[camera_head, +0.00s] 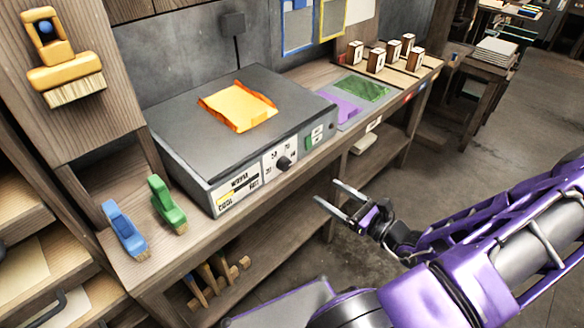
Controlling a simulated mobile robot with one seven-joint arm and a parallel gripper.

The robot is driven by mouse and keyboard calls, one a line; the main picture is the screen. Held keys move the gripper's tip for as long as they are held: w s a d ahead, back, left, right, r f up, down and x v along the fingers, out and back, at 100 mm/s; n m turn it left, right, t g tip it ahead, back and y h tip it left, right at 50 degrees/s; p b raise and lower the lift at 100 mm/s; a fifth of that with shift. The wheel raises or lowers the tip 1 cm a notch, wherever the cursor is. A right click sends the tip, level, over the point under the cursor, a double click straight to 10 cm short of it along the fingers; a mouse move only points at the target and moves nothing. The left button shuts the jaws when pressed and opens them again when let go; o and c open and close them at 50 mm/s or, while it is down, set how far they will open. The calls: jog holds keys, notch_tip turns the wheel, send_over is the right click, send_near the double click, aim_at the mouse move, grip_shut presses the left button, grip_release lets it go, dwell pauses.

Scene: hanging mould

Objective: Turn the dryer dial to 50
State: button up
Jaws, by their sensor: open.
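The dryer (190,125) is a grey box with a dark flat top, standing on the wooden bench. Its dial (284,163) is a small black knob on the front panel, with printed numbers around it; they are too small to read surely, and so is where the knob points. A green switch (309,142) sits to the right of the dial. My gripper (328,193) is open and empty, in front of the bench, to the right of and lower in the picture than the dial. It is apart from the dryer.
An orange sheet (237,105) lies on the dryer top. Blue (124,228) and green (167,204) brushes stand left of the dryer. Purple (341,107) and green (361,88) sheets and several wooden blocks (376,60) are on the right. The floor before the bench is open.

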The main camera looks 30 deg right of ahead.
aim_at(287, 166)
jog(key=x, duration=1.4)
jog(key=shift+w+f+b, duration=0.1)
jog(key=shift+w+b, duration=0.05)
jog(key=shift+b, duration=0.25)
grip_shut()
